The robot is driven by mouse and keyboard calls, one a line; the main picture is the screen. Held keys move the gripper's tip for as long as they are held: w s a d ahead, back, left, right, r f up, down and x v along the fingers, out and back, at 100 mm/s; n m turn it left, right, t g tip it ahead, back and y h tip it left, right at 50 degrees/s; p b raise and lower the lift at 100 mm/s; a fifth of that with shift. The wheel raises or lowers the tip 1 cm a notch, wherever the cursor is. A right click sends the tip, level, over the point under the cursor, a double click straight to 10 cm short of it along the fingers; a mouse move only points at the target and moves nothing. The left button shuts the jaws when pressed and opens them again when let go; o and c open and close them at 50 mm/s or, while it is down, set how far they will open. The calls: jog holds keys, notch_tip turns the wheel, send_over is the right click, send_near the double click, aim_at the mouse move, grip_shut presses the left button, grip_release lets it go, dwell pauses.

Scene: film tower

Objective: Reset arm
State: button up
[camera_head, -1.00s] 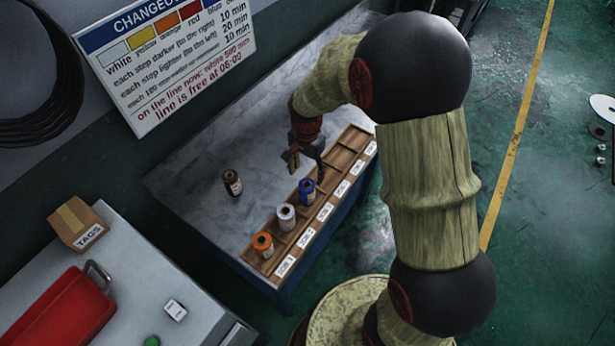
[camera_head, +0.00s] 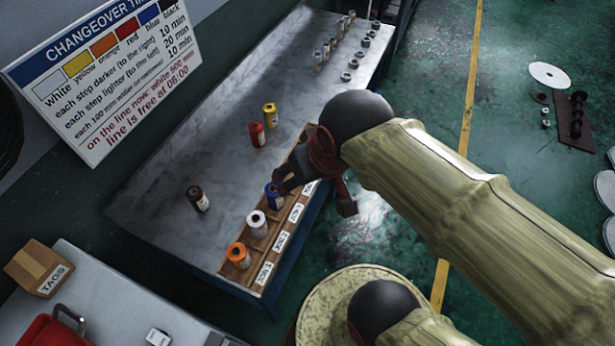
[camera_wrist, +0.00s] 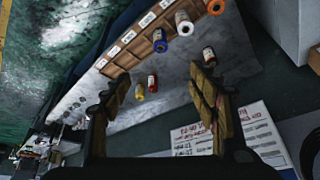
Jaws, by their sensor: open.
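My gripper (camera_head: 318,187) is open and empty, over the front edge of the grey table near the slotted wooden rack (camera_head: 246,239). In the wrist view its two fingers (camera_wrist: 165,100) stand wide apart with nothing between them in their grasp. In the rack stand an orange roll (camera_head: 238,256), a white roll (camera_head: 257,224) and a blue roll (camera_head: 273,195), which is partly hidden by my gripper. A black roll (camera_head: 198,199), a red roll (camera_head: 257,134) and a yellow roll (camera_head: 270,116) stand on the table behind the rack.
A changeover board (camera_head: 105,75) leans at the back left. Small metal parts (camera_head: 350,62) stand at the table's far end. The green floor at right has discs (camera_head: 549,75).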

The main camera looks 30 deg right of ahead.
jog(key=shift+s+r+n, duration=0.2)
jog(key=shift+s+n, duration=0.1)
jog(key=shift+s, duration=0.5)
jog(key=shift+f, duration=0.1)
notch_tip(320, 180, down, 4)
jog(key=b, duration=0.4)
dwell(0.4)
